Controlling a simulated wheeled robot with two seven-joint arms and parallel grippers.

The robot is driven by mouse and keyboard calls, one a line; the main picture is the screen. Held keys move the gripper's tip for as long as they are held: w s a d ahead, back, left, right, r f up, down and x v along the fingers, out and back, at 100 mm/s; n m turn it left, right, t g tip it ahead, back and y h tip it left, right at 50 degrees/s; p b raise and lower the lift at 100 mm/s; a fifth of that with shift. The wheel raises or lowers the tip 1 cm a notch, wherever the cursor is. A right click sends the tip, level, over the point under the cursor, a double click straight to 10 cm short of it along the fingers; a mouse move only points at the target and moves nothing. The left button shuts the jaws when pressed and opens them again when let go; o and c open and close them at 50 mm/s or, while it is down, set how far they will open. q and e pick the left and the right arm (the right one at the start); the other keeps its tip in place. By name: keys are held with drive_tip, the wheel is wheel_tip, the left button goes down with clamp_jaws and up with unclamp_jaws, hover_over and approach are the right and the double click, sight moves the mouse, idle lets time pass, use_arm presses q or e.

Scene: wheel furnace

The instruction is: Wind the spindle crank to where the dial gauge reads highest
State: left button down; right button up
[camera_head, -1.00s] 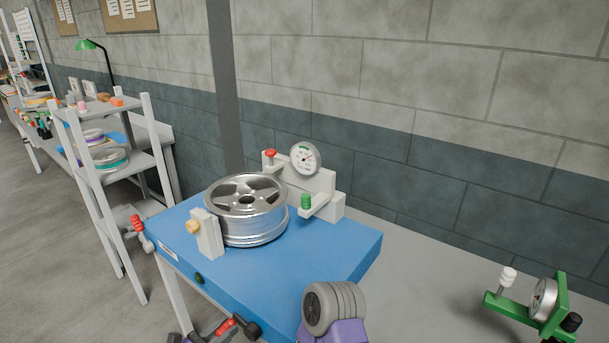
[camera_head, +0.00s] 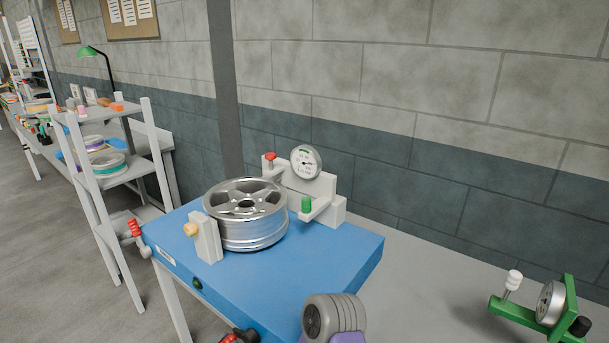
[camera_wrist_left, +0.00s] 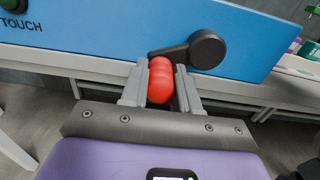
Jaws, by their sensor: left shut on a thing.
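The blue bench unit (camera_head: 300,262) carries a silver wheel rim (camera_head: 245,230). A round dial gauge (camera_head: 306,162) stands behind the rim on a pale bracket; its needle is too small to read surely. The spindle crank has a black hub (camera_wrist_left: 207,48) and arm on the unit's blue front face, and a red ribbed handle (camera_wrist_left: 160,78). In the left wrist view my left gripper (camera_wrist_left: 159,88) is shut on the red handle, a finger on each side. In the head view only a bit of the crank (camera_head: 243,335) shows at the bottom edge. My right gripper is out of view.
Another red-handled lever (camera_head: 136,231) sits at the unit's left side. A green button (camera_head: 197,284) is on the front face. A pale post (camera_head: 207,238) stands before the rim. A green gauge stand (camera_head: 540,308) is at right. A shelf rack (camera_head: 115,170) stands left.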

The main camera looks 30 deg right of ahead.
use_arm(q)
drive_tip(key=shift+s+d+f, duration=0.3)
drive_tip(key=shift+s+f, duration=0.1)
drive_tip(key=shift+s, duration=0.15)
drive_tip(key=shift+s+d+f, duration=0.25)
drive_tip(key=shift+s+f, duration=0.1)
drive_tip(key=shift+s, duration=0.2)
drive_tip(key=shift+s+d+f, duration=0.2)
drive_tip(key=shift+s+d, duration=0.05)
drive_tip(key=shift+s, duration=0.5)
drive_tip(key=shift+s+d+f, duration=0.2)
drive_tip(key=shift+s+d, duration=0.05)
drive_tip(key=shift+s, duration=0.45)
